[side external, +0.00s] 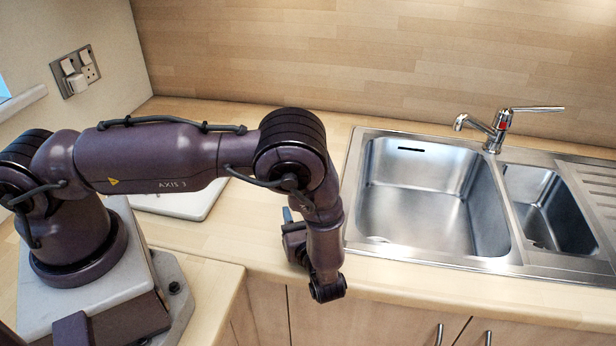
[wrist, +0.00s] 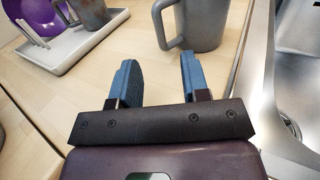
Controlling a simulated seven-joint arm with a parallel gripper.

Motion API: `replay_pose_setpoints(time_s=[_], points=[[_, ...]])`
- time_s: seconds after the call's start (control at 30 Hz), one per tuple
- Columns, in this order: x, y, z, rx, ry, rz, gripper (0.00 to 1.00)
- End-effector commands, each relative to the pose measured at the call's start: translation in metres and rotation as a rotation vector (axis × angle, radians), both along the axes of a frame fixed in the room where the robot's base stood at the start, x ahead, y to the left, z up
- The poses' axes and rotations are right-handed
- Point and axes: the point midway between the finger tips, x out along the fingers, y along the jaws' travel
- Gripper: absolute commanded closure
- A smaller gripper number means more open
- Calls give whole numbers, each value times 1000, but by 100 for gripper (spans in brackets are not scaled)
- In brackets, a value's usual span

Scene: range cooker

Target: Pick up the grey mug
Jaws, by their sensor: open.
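A grey mug (wrist: 204,24) stands on the wooden worktop at the top of the wrist view, its handle towards the left and its top cut off by the frame. My gripper (wrist: 158,68) is open and empty, its two blue fingers pointing towards the mug. The mug is beyond the fingertips and a little to the right, not between them. A second grey mug (wrist: 91,12) stands on a tray at the upper left. In the side external view my gripper (side external: 289,222) is low over the worktop near its front edge, and no mug can be seen there.
The pale tray (wrist: 60,52) also holds a purple plate (wrist: 32,22) and a white rack. It shows partly behind my arm in the side external view (side external: 185,203). A steel sink (side external: 430,200) with a tap (side external: 497,128) lies to the right. Worktop (wrist: 135,50) between tray and mug is clear.

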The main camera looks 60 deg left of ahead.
Motion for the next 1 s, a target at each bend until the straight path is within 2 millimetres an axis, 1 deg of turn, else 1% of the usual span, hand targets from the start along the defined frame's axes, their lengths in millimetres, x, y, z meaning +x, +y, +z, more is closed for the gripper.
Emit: replay_pose_setpoints(time_s=[0.17, 0.4, 0.5, 0.6, 0.8, 0.83, 0.87, 0.9, 1.0], points=[[3, 13, 1, 1, 0, 3, 58], [13, 51, 1, 0, 0, 5, 58], [17, 62, 1, 1, 0, 3, 58], [18, 66, 1, 0, 0, 2, 58], [18, 66, 1, 0, 0, 1, 58], [18, 66, 1, 0, 0, 1, 62], [18, 66, 1, 0, 0, 1, 69], [18, 66, 1, 0, 0, 1, 78], [18, 66, 1, 0, 0, 1, 100]])
